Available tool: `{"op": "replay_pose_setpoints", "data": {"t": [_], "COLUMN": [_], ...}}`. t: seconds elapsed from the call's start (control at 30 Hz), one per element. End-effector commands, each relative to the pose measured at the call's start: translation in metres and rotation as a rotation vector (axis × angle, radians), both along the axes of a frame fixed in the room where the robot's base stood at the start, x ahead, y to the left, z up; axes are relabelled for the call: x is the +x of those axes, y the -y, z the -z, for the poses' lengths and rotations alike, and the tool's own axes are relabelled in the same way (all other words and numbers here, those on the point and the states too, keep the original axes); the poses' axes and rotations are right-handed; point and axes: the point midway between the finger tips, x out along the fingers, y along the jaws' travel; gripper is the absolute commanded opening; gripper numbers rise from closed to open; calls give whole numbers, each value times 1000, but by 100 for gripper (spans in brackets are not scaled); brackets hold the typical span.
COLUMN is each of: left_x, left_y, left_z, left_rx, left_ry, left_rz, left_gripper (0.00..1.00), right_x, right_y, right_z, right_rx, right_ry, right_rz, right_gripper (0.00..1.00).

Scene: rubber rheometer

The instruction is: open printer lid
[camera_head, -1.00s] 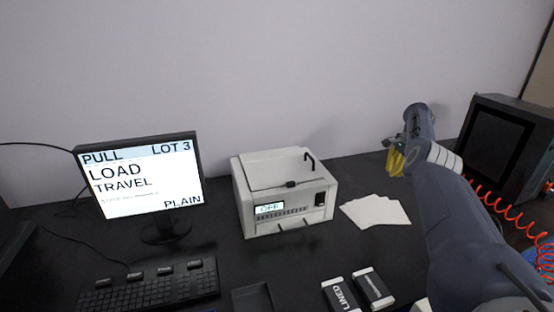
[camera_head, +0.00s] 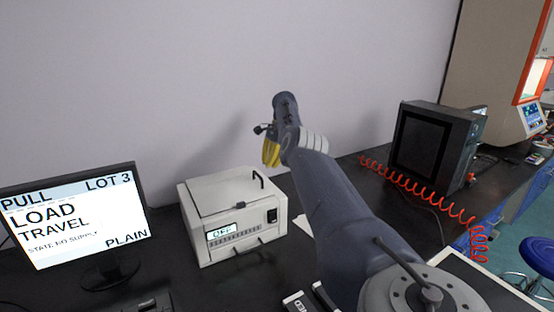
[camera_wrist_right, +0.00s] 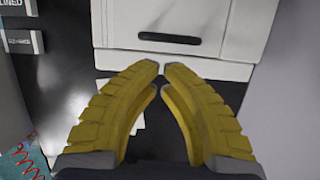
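The white printer (camera_head: 245,222) stands on the black bench, with a lit display (camera_head: 222,231) on its front. Its lid (camera_head: 225,191) lies flat on top, with a raised black handle (camera_head: 259,180) at the right end. My right gripper (camera_head: 270,164) is above and to the right of the printer, apart from it, yellow fingers pointing down. In the right wrist view, the gripper (camera_wrist_right: 161,68) has its fingertips nearly together, nothing between them. The lid (camera_wrist_right: 195,22) and its dark handle (camera_wrist_right: 170,39) show ahead of the fingertips. My left gripper is not in view.
A monitor (camera_head: 75,215) stands left of the printer. White cards (camera_head: 302,224) lie to its right, partly behind my arm. Small boxes (camera_head: 300,302) lie in front. A dark boxy unit (camera_head: 425,145) and red coiled cable (camera_head: 435,203) are at the right. The wall is behind.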

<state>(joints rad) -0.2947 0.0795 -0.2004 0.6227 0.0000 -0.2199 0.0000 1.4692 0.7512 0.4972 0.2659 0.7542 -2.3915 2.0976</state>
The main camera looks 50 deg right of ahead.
Motion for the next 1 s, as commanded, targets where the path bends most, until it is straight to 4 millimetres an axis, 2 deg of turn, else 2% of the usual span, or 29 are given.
{"op": "replay_pose_setpoints", "data": {"t": [0.07, 0.23, 0.5, 1.0], "left_x": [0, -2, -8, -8], "left_y": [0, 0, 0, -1], "left_z": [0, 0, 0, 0], "left_rx": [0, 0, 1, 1], "left_ry": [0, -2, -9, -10], "left_rz": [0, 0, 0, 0], "left_gripper": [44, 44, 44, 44], "right_x": [7, 12, 11, 10], "right_y": [-9, -17, -19, -20], "right_z": [12, 31, 51, 59], "right_rx": [0, 0, 0, 1], "right_ry": [-2, -2, -1, 1], "right_rz": [-9, -12, -7, -4], "right_gripper": [0, 0, 0, 0]}}
